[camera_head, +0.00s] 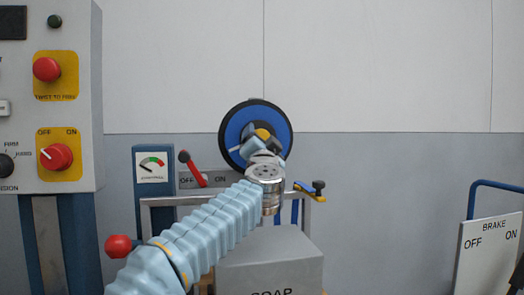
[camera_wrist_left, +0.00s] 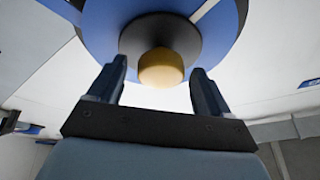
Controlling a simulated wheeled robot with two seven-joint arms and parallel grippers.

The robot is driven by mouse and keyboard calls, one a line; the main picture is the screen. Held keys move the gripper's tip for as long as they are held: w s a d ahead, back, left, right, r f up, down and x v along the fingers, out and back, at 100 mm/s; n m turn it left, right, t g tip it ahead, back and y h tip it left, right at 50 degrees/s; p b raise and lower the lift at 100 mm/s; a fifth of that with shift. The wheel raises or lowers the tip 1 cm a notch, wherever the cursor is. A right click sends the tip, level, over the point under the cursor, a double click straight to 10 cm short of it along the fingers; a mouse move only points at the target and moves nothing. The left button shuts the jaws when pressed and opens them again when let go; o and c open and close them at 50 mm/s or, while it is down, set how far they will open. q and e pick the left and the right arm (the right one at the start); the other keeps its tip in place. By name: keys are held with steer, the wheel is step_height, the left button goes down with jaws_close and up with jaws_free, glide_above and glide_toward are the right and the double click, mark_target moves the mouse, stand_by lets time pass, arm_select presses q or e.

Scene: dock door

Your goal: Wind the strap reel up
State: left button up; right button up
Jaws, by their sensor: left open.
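The strap reel, a blue disc with a black rim (camera_head: 236,125), faces me at the centre of the head view, against the wall. In the left wrist view its blue face (camera_wrist_left: 108,22) fills the top, with a dark round hub and a yellow knob (camera_wrist_left: 161,68) in the middle. My left gripper (camera_head: 263,143) is in front of the reel and hides part of it. In the left wrist view the open fingers (camera_wrist_left: 158,84) stand either side of the knob, with gaps visible between; contact cannot be told. My right gripper is in neither view.
A red lever (camera_head: 192,168) and a gauge (camera_head: 152,166) stand left of the reel. A yellow arm with a dark knob (camera_head: 318,187) is at lower right. A grey soap box (camera_head: 270,262) is below. Control panel (camera_head: 50,110) left; brake panel (camera_head: 488,250) right.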

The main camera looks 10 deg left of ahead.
arm_select(q)
steer(key=b+v, duration=0.3)
steer(key=v, duration=1)
steer(key=shift+s, duration=0.25)
steer(key=shift+d, duration=0.1)
